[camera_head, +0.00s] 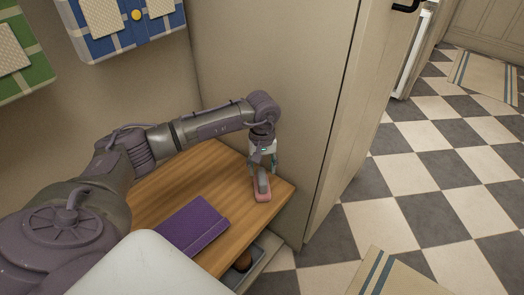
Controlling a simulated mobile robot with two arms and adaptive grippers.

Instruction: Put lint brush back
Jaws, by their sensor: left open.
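The lint brush (262,192), a small pinkish item with a grey upper part, lies on the wooden table top near its right corner. My left gripper (262,165) points down directly over the brush, very close to its far end. The gripper is open. I cannot tell whether its fingers touch the brush, since the fingers are small and partly hidden. My right gripper is not in view.
A purple book (193,228) lies on the wooden table (168,183), left of the brush. An open drawer or lower shelf (262,250) holds a brown round item. A beige cabinet side (270,60) rises just behind. Checkered floor (430,180) lies right.

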